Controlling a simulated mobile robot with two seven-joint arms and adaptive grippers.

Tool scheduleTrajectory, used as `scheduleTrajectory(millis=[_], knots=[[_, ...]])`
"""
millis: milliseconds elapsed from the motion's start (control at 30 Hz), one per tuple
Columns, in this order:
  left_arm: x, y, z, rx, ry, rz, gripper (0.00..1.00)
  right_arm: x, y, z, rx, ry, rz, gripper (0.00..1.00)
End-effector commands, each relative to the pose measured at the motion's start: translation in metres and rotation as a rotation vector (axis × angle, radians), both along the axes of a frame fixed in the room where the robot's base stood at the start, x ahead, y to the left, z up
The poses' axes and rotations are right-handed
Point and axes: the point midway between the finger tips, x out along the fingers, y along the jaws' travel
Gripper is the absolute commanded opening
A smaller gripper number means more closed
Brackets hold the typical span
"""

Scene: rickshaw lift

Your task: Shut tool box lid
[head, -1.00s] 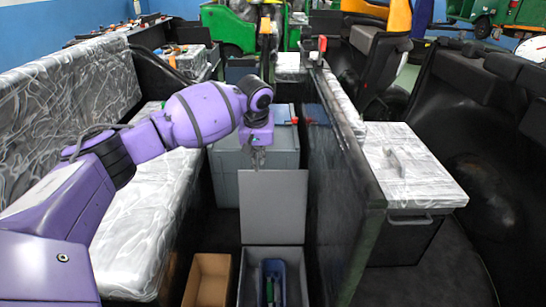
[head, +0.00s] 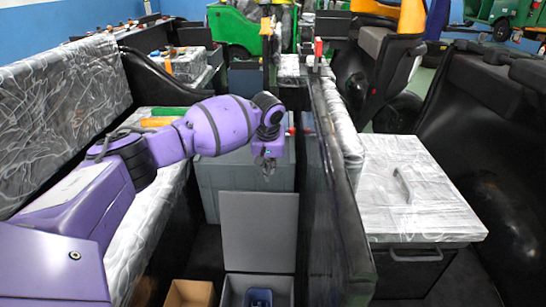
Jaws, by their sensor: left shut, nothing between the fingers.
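The grey tool box (head: 228,293) stands on the floor at the bottom middle of the head view, cut off by the lower edge. Its flat grey lid (head: 259,232) stands open and upright at the far side of the box. A blue item (head: 258,298) shows partly inside. My left gripper (head: 267,172) is shut and empty, pointing down just above the lid's top edge in the picture. A small gap shows between them; their difference in depth is hard to tell. My right gripper is not in view.
A brown open carton (head: 190,293) stands left of the tool box. A large grey bin (head: 218,184) is behind the lid. A plastic-wrapped bench (head: 140,240) bounds the left, a dark panel (head: 335,220) the right. Green and orange items (head: 160,122) lie on the bench.

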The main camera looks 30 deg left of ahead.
Motion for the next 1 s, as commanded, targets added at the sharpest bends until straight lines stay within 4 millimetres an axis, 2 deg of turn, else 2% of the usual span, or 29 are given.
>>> scheduleTrajectory(millis=[100,200,533,1000], knots=[[0.006,0.003,-0.023,-0.001,0.002,0.001,0.0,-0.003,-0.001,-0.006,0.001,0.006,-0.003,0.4],[0.007,0.004,-0.035,0.002,0.0,-0.002,0.0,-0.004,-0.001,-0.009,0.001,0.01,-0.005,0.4],[-0.022,-0.013,-0.03,0.003,-0.001,-0.003,0.0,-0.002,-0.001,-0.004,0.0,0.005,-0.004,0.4],[-0.027,-0.016,-0.03,0.001,-0.001,-0.001,0.0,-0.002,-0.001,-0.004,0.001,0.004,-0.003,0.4]])
